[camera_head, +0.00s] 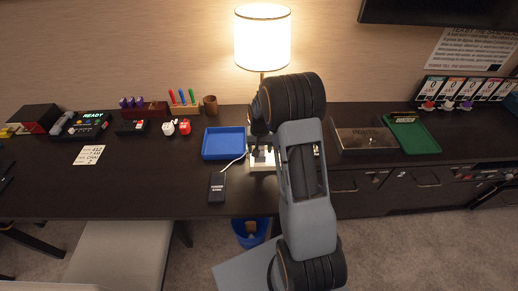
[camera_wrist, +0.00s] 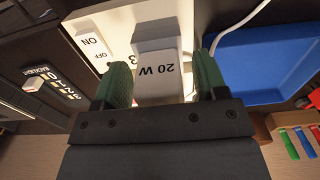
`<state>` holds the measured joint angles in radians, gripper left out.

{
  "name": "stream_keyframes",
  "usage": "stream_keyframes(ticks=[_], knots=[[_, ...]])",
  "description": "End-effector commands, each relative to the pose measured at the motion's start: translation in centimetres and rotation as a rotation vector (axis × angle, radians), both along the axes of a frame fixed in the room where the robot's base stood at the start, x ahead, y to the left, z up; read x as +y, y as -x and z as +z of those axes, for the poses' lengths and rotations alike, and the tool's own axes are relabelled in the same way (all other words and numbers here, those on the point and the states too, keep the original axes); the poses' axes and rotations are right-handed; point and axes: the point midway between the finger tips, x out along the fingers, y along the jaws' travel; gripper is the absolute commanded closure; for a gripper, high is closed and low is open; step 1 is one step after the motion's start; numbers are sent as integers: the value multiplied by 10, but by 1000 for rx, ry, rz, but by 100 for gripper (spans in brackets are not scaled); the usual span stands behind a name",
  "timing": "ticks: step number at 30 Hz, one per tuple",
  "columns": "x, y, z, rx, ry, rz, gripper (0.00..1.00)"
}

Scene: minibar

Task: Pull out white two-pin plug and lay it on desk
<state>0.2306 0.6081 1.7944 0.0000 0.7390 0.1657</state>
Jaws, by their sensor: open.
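A white plug marked "20 W" (camera_wrist: 158,82) sits on a pale panel (camera_wrist: 98,22) with ON and OFF lettering, below a grey block (camera_wrist: 165,36). My gripper (camera_wrist: 160,66) is open, with one green fingertip on each side of the plug. Whether the fingertips touch it cannot be told. The pins are hidden. In the head view my arm covers most of the plug and panel. The dark desk (camera_head: 130,190) stretches to the left.
A blue tray (camera_head: 223,156) lies just left of the panel. A white cable runs from a black box (camera_head: 217,187) towards the panel. A lit lamp (camera_head: 262,40) stands behind my arm. The desk is bare left of the black box.

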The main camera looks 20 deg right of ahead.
Motion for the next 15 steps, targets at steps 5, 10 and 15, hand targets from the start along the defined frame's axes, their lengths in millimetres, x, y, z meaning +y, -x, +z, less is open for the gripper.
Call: stream_keyframes(ticks=[5,10,15], knots=[[0,0,0,0,0,0,41],[0,0,0,0,0,0,57],[0,0,0,0,0,0,73]])
